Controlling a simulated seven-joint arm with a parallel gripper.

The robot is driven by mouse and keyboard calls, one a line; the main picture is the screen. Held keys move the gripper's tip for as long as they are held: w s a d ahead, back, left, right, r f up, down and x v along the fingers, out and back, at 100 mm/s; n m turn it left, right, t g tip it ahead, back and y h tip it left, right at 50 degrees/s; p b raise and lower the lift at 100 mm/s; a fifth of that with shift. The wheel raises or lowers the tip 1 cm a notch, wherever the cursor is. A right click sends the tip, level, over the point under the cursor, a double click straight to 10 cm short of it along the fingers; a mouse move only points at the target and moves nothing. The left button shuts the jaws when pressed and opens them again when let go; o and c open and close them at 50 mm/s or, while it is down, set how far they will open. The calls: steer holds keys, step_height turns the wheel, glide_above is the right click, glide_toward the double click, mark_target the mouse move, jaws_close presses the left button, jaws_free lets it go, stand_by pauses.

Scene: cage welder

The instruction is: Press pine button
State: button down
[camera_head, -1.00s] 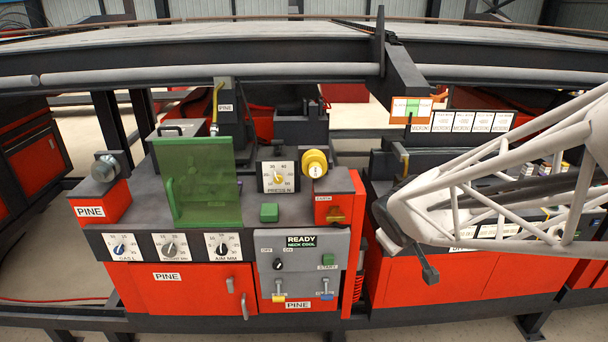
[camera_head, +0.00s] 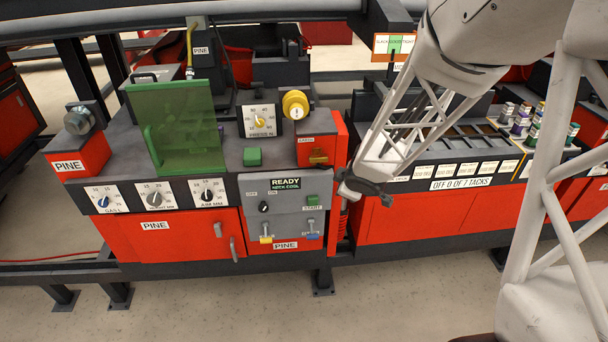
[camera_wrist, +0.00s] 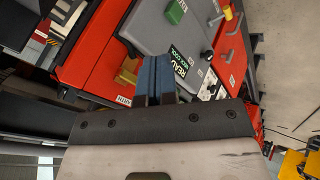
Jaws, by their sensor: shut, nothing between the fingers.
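The PINE station (camera_head: 155,226) is a red cabinet with a grey top. Its grey control panel (camera_head: 283,215) carries a READY NECK COOL display (camera_head: 286,183), a black OFF/ON knob (camera_head: 264,207) and a green START button (camera_head: 312,200). A larger green button (camera_head: 252,156) sits on the top above the panel. My gripper (camera_head: 352,188) is shut and empty, just right of the panel in the head view, apart from START. In the wrist view its blue fingers (camera_wrist: 152,75) point toward the panel, with the START button (camera_wrist: 177,12) beyond them.
A green see-through guard (camera_head: 175,127) stands left of the larger button. Two levers (camera_head: 266,232) are low on the panel. A tack rack (camera_head: 460,171) is to the right.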

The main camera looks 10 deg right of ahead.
mark_target(312, 204)
steer(key=w+a+f+n+g+y, duration=0.1)
steer(key=a+f+n+y, duration=0.2)
steer(key=f, duration=0.5)
steer(key=shift+a+f+n, duration=0.25)
steer(key=shift+a+n, duration=0.15)
steer(key=shift+a, duration=0.15)
steer(key=shift+w+f, duration=0.1)
steer(key=shift+w, duration=0.1)
steer(key=shift+w+a+f, duration=0.65)
steer(key=shift+w+f, duration=0.65)
steer(key=shift+w, duration=0.1)
steer(key=shift+w+a+f, duration=0.6)
steer(key=shift+w+f, duration=0.65)
steer(key=shift+w, duration=0.2)
steer(key=shift+w+a+f, duration=0.65)
steer(key=shift+w+f, duration=0.65)
steer(key=shift+w, duration=0.1)
